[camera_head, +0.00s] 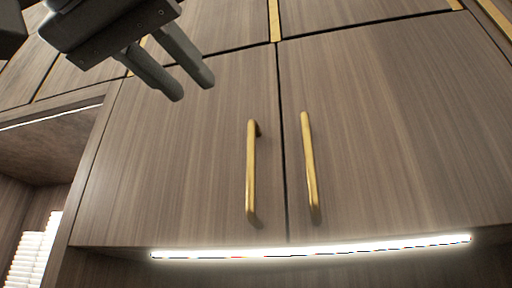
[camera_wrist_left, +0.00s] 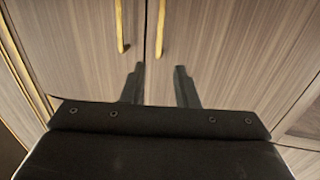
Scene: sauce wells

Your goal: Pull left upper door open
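The left upper door (camera_head: 185,140) is a brown wood-grain panel, shut flush beside the right upper door (camera_head: 390,130). Its gold bar handle (camera_head: 251,175) stands upright near the seam. My left gripper (camera_head: 191,89) is in front of the upper part of the left door, above and left of its handle. It is open and empty, with its two dark fingers apart and not touching the handle. In the left wrist view the fingers (camera_wrist_left: 158,75) are apart, with two gold handles beyond them; I cannot tell there which belongs to the left door. My right gripper is not in view.
The right door's gold handle (camera_head: 310,165) is close beside the left one. A bright light strip (camera_head: 310,250) runs under the doors. An open niche (camera_head: 50,145) lies to the left. The space in front of both handles is clear.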

